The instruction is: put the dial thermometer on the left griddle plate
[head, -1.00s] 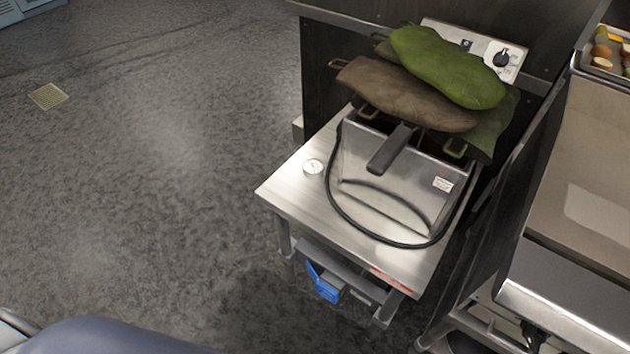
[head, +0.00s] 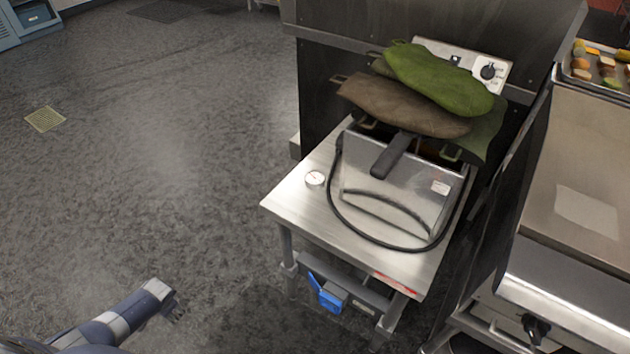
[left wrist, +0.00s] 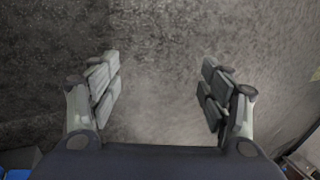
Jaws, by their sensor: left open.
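The dial thermometer (head: 315,179) has a small round white face. It lies on the left part of the steel top of the fryer stand (head: 296,200), beside the black cable. My left gripper (head: 178,306) is low at the lower left of the head view, over the floor and well apart from the thermometer. In the left wrist view its fingers (left wrist: 160,92) are spread wide with only floor between them. A flat griddle plate (head: 543,190) shows at the right edge of the head view; whether it is the left one I cannot tell. My right gripper is not in view.
Green and brown oven mitts (head: 440,80) lie over the fryer. The black cable (head: 375,238) loops across the stand's top. A blue-handled valve (head: 326,294) sits below. A tray of food (head: 600,65) is behind the griddle. The floor at left is clear.

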